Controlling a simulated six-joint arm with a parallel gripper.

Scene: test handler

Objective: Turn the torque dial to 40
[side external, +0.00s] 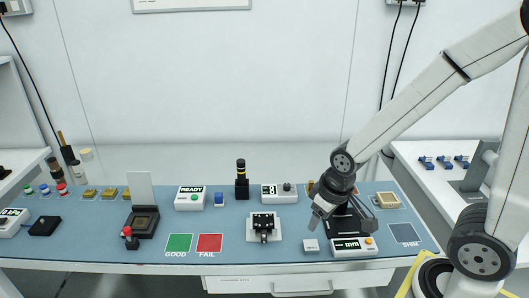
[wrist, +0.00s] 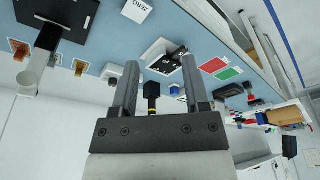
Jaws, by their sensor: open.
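A small white box (side external: 272,194) with a dark display and a dark round knob (side external: 287,187) stands at the back middle of the blue bench mat. It may be the torque dial; its marking is too small to read. My gripper (side external: 319,215) is above the mat, to the right of and in front of that box, and apart from it. In the wrist view my gripper (wrist: 160,62) shows two separated dark fingers with nothing held between them. I cannot make out the knob's setting there.
A white fixture with a black top (side external: 264,226) stands left of my gripper. A black stand (side external: 345,222) is close beside it. Front right are a display box (side external: 354,246) and a small white button box (side external: 311,246). Green (side external: 178,243) and red (side external: 209,243) pads lie front left.

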